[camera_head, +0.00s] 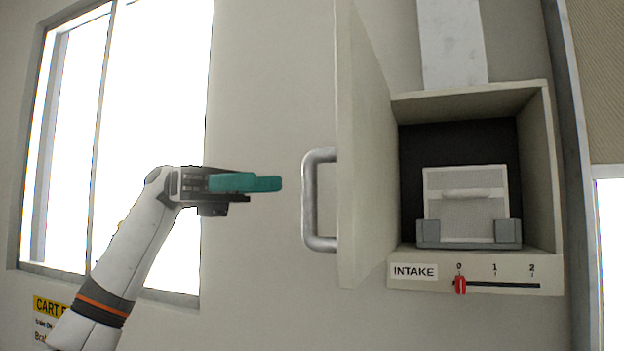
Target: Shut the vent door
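The vent door (362,170) is a beige panel, hinged on the left side of the intake box (548,180). It stands wide open, swung out towards me and seen nearly edge-on. Its grey D-shaped handle (310,205) is on its left face. My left gripper (270,184), with teal fingers, is to the left of the handle, level with its upper part and apart from it in the picture. The fingers overlap from this side, so their gap is hidden. Nothing shows held. My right gripper is not in view.
Inside the box stands a pale filter panel (466,197) in a grey holder (468,233). Below is an INTAKE label (413,271) and a red slider (460,284) at 0. A duct (451,45) rises above. A bright window (150,90) is at left.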

